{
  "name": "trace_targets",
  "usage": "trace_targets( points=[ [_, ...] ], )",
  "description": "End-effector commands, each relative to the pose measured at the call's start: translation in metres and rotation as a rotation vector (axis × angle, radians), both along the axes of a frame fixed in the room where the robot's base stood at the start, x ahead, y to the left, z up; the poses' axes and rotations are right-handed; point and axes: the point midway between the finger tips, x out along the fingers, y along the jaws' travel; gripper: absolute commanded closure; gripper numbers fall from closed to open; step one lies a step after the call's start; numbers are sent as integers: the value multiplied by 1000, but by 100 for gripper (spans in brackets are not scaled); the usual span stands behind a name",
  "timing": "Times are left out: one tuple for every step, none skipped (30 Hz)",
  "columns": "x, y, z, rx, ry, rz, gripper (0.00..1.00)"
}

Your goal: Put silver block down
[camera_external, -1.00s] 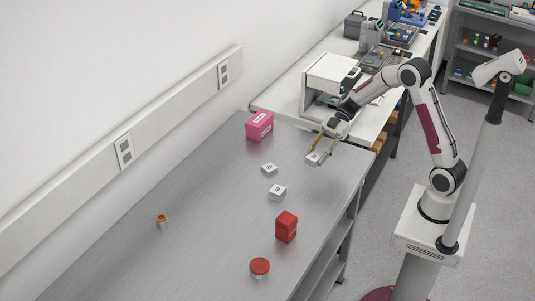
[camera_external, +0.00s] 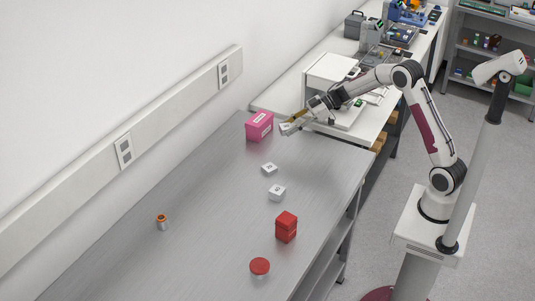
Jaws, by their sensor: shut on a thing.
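My gripper (camera_external: 288,126) is shut on a small pale block, the silver block (camera_external: 284,128). It holds the block above the far end of the grey metal table (camera_external: 200,205), just right of the pink box. The fingers partly hide the block, and the gap between it and the table is hard to judge. Two similar small pale blocks with dark marks rest on the table: one (camera_external: 269,169) nearer the pink box and one (camera_external: 277,193) a little closer to the camera.
A pink box (camera_external: 259,127) stands close left of my gripper. Red boxes (camera_external: 286,227), a red-lidded jar (camera_external: 260,267) and a small orange-topped vial (camera_external: 162,222) stand nearer the camera. A white instrument (camera_external: 331,68) is on the white bench behind. The table's left middle is clear.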

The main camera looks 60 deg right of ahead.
Motion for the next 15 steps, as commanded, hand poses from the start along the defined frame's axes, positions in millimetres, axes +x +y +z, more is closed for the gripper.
trace_targets(
  points=[
    [0, 0, 0, 2, 2, -2, 92],
    [0, 0, 0, 1, 3, -3, 92],
    [0, 0, 0, 2, 3, -3, 92],
    [0, 0, 0, 2, 3, -3, 92],
    [0, 0, 0, 1, 3, -3, 92],
    [0, 0, 0, 1, 3, -3, 92],
    [0, 0, 0, 1, 3, -3, 92],
    [0, 0, 0, 2, 3, -2, 92],
    [0, 0, 0, 2, 3, -2, 92],
    [0, 0, 0, 2, 3, -2, 92],
    [0, 0, -1, 2, 3, -2, 92],
    [0, 0, -2, 2, 4, -2, 92],
    [0, 0, -4, 3, 4, -2, 92],
    [0, 0, -6, 3, 4, -2, 92],
    [0, 0, -9, 3, 4, -2, 92]
  ],
)
